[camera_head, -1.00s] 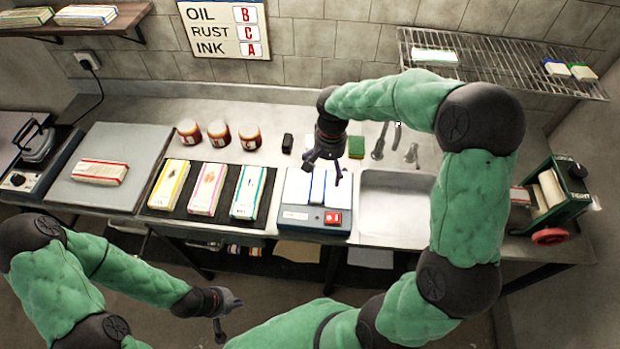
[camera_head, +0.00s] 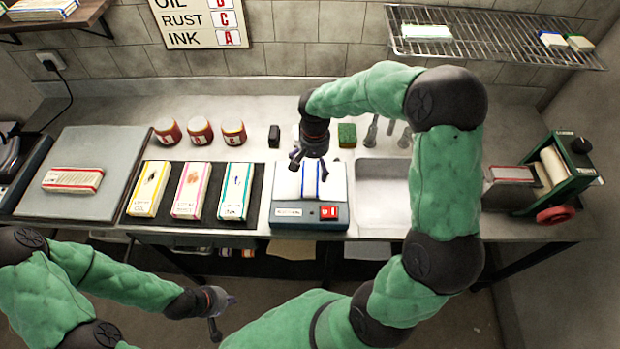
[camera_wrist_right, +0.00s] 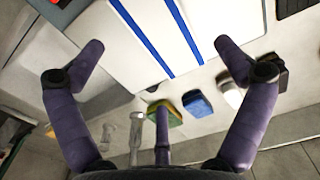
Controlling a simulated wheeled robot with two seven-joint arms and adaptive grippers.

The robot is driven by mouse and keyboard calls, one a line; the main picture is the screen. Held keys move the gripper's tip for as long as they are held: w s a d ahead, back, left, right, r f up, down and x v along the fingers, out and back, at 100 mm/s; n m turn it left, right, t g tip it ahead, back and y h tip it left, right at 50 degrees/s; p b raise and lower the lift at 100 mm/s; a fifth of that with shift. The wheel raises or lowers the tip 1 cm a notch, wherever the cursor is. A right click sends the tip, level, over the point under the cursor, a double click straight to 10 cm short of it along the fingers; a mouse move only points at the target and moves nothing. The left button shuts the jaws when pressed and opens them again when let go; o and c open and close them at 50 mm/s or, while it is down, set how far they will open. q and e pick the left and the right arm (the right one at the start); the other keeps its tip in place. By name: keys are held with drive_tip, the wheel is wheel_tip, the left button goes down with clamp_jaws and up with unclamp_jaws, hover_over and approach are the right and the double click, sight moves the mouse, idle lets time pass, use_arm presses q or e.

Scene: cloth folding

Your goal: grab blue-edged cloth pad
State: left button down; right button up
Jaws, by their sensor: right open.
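The blue-edged cloth pad (camera_head: 310,184) is white with two blue stripes. It lies on a grey-blue device with a red switch (camera_head: 328,212) on the counter. In the right wrist view the pad (camera_wrist_right: 150,45) fills the upper middle, its blue stripes running between my fingers. My right gripper (camera_head: 309,165) is open and points down over the far part of the pad. In the right wrist view its fingers (camera_wrist_right: 160,70) are wide apart with nothing held; contact with the pad cannot be told. My left gripper (camera_head: 224,313) is open and empty, low in front of the counter.
Yellow-, pink- and teal-edged pads (camera_head: 191,190) lie on a black mat left of the device. A red-edged pad (camera_head: 73,180) lies on a grey board. The sink (camera_head: 382,200) is right of the device. A green sponge (camera_head: 347,135) and black block (camera_head: 274,136) stand behind.

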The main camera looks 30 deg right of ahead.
sight(314, 175)
wheel_tip(314, 175, down, 5)
drive_tip(key=shift+d+b, duration=0.1)
drive_tip(key=shift+b, duration=0.4)
drive_tip(key=shift+r, duration=0.1)
drive_tip(key=c, duration=1.1)
